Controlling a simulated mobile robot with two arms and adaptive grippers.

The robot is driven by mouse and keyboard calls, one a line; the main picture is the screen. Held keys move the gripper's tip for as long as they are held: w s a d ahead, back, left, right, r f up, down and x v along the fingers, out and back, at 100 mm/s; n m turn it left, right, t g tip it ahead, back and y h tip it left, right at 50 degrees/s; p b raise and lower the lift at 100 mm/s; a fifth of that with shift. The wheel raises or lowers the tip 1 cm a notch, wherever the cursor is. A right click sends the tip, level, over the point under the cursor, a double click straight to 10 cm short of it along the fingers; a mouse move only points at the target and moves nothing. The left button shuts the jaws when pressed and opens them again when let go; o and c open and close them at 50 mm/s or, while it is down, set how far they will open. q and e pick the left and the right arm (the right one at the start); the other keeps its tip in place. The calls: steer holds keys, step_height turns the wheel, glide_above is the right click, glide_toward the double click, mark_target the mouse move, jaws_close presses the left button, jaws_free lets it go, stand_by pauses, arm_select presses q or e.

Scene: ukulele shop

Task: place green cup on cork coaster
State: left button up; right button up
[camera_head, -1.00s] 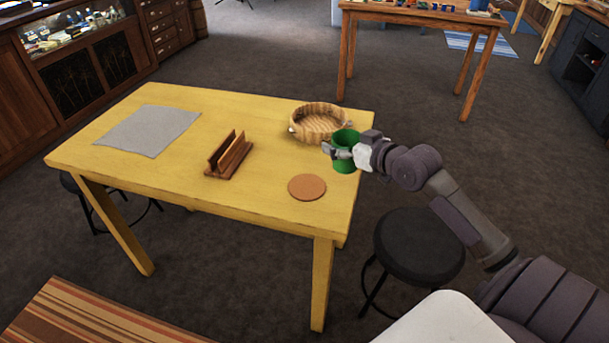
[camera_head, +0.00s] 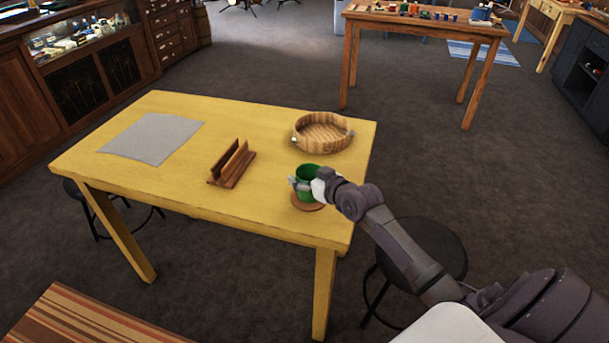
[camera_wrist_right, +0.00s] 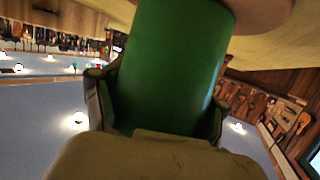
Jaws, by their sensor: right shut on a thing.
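The green cup (camera_head: 309,173) is upright over the round cork coaster (camera_head: 306,205) near the right front of the yellow table. My right gripper (camera_head: 306,185) is shut on the cup from its right side. In the right wrist view the green cup (camera_wrist_right: 170,65) fills the middle, between the fingers of my right gripper (camera_wrist_right: 155,100). The cork coaster (camera_wrist_right: 262,12) shows at the top edge there, close to the cup's end. I cannot tell whether the cup touches the coaster. The cup and gripper hide part of the coaster. My left gripper is not in view.
On the yellow table (camera_head: 200,190) a round wooden basket (camera_head: 322,132) stands behind the cup. A wooden slotted stand (camera_head: 231,164) is to the left, and a grey cloth (camera_head: 152,138) lies farther left. A black stool (camera_head: 430,245) is at the right.

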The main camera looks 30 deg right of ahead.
steer(key=o, duration=1.2)
steer(key=shift+o, duration=0.2)
steer(key=shift+r, duration=0.1)
steer(key=shift+s, duration=0.45)
steer(key=v, duration=1.1)
steer(key=shift+r, duration=0.1)
